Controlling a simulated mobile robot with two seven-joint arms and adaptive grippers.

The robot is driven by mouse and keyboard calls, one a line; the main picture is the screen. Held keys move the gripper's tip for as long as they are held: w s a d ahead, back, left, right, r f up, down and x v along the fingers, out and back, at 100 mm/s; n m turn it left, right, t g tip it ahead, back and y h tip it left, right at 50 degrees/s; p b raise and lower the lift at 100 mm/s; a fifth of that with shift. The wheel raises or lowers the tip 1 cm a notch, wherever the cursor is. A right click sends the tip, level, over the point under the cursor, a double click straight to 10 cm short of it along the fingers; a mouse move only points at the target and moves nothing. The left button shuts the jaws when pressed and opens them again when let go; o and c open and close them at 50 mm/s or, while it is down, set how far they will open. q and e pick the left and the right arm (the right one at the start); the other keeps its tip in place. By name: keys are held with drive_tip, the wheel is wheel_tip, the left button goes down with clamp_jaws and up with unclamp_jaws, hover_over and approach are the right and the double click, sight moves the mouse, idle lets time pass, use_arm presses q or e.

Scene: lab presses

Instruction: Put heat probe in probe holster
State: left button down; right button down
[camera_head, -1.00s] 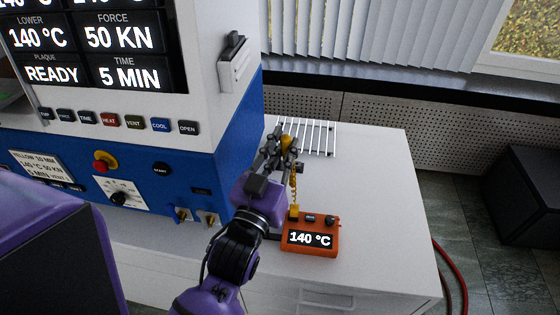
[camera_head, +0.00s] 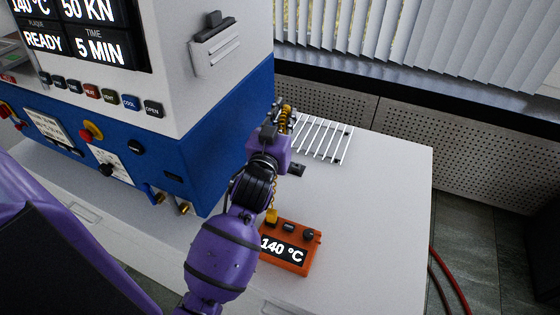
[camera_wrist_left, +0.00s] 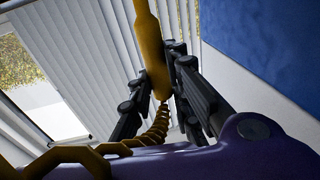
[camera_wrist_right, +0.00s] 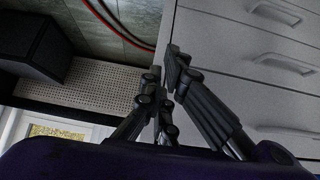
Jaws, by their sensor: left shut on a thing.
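The yellow heat probe (camera_wrist_left: 150,45) is between the fingers of my left gripper (camera_head: 285,116), which is shut on it. In the left wrist view the probe runs up out of the fingers, and its coiled yellow cable (camera_wrist_left: 158,128) trails below. In the head view the probe is small and partly covered by the fingers. A pale bracket (camera_head: 217,48) with a dark top on the press side looks like the probe holster; my left gripper is apart from it, lower and to the right. My right gripper (camera_wrist_right: 163,68) shows only in its wrist view, fingertips close together, with nothing visible between them.
The blue and white press (camera_head: 225,110) stands left of my left gripper. An orange meter (camera_head: 290,247) reading 140 °C sits on the white cabinet top (camera_head: 385,200). A white wire rack (camera_head: 322,140) lies behind. The cabinet's right part is clear.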

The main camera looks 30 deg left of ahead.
use_arm(q)
drive_tip(key=w+a+n+g+y+b, duration=0.1)
drive_tip(key=w+a+y, duration=0.1)
drive_tip(key=w+a, duration=0.4)
wheel_tip(320, 180, down, 10)
drive_tip(key=b, duration=0.1)
drive_tip(key=shift+w+a, duration=0.15)
drive_tip(key=shift+a, duration=0.15)
drive_tip(key=shift+f+b, duration=0.15)
drive_tip(key=shift+b, duration=0.15)
drive_tip(key=c, duration=1.6)
unclamp_jaws()
drive_tip(key=shift+c, duration=0.2)
